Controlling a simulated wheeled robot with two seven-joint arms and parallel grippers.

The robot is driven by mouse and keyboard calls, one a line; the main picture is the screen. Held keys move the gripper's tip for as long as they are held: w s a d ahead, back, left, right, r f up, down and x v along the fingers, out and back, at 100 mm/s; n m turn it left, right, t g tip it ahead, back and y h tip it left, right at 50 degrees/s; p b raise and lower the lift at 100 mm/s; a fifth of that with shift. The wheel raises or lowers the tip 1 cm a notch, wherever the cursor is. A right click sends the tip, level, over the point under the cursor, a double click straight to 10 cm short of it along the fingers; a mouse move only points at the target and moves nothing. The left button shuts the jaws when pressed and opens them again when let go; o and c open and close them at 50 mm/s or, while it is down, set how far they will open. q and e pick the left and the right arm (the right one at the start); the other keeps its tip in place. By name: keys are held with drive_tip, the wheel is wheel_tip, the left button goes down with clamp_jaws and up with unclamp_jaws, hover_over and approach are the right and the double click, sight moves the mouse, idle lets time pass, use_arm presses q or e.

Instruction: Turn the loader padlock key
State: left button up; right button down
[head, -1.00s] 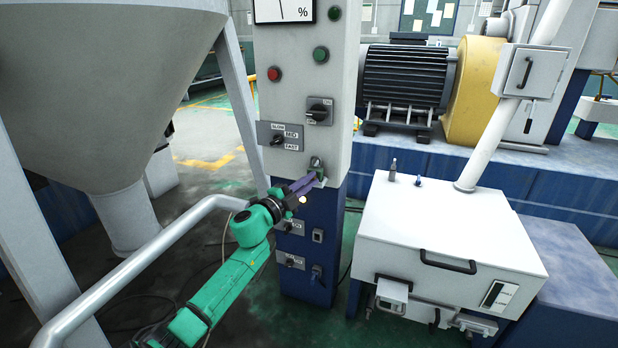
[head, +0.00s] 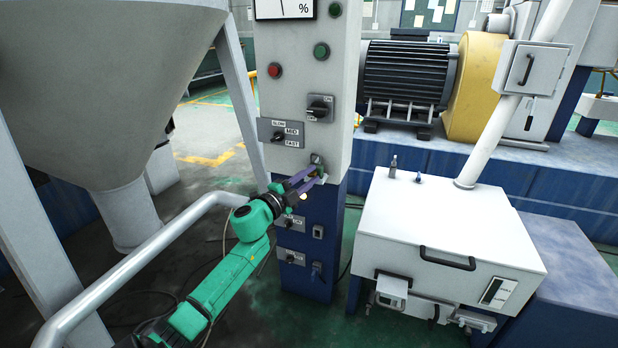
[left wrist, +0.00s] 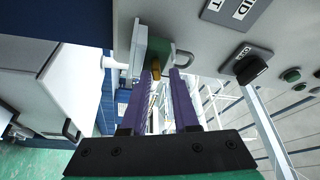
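The loader padlock, with a green body (left wrist: 160,50) and a grey shackle (left wrist: 185,58), hangs at the lower edge of the grey control column. It shows small in the head view (head: 318,165). A brass-coloured key (left wrist: 156,68) sticks out of it toward my left gripper. My left gripper (head: 311,178) is at the padlock, its two purple fingers apart on either side of the key. In the left wrist view, a gap shows between the fingers (left wrist: 160,80) and the key. Contact cannot be made out. My right gripper is not in view.
The control column (head: 300,100) carries a SLOW/MED/FAST selector (head: 279,133), a rotary switch (head: 320,108) and red and green buttons. A grey pipe rail (head: 150,255) runs beside my left arm. A white box (head: 440,225) stands to the right.

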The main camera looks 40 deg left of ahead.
use_arm(q)
drive_tip(key=shift+d+f, duration=0.1)
drive_tip(key=shift+f, duration=0.2)
